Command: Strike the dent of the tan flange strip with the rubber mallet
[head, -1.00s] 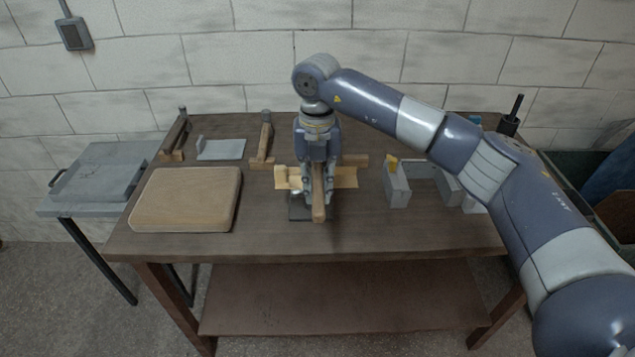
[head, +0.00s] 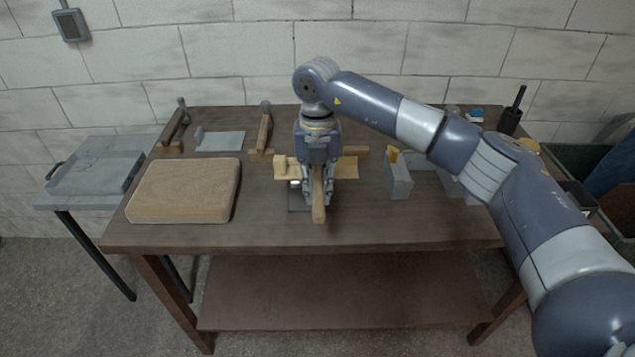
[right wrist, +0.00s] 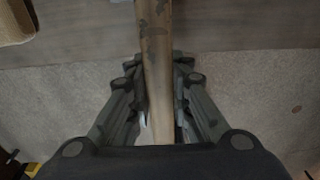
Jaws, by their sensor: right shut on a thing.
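The tan flange strip (head: 346,170) lies across the middle of the bench, partly hidden behind my right gripper. My right gripper (head: 318,197) points down in front of the strip and is shut on a wooden handle (head: 319,212). The handle also shows between the fingers in the right wrist view (right wrist: 157,60). The mallet's head is hidden behind the gripper, so I cannot tell whether it touches the strip. The dent cannot be made out. My left gripper does not show.
A thick tan pad (head: 184,190) lies on the left of the bench (head: 400,232). Hammers on wooden rests (head: 265,130) and a grey plate (head: 222,141) stand behind it. A grey side table (head: 92,172) is at the far left.

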